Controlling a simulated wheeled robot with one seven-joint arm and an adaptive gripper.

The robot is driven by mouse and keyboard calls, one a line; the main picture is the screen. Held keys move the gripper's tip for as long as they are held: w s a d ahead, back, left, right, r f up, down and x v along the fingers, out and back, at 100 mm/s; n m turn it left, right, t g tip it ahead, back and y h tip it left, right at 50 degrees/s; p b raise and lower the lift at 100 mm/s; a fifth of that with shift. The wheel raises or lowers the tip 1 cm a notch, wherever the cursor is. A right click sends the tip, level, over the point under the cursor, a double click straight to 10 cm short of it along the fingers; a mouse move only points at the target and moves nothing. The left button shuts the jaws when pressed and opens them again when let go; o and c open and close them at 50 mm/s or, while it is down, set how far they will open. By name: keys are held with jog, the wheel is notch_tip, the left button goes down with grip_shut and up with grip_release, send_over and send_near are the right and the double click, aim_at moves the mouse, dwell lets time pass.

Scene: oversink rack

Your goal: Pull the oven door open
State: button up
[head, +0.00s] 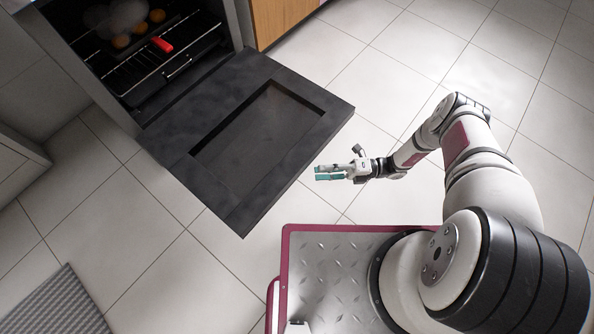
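The oven door (222,150) is dark and lies folded down, wide open, in front of the oven (150,60). Its inner face with a recessed panel points up. No door handle shows.
Inside the oven, a wire rack (165,62) holds a red item (162,45) and several round orange-brown items. A wooden cabinet (282,18) adjoins the oven at right. A grey mat (58,305) lies at lower left. Tiled floor is clear at right.

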jog(key=a, duration=0.6)
jog(key=s+a+r+b, duration=0.1)
jog(key=a, duration=0.2)
jog(key=shift+s, duration=0.1)
grip_shut()
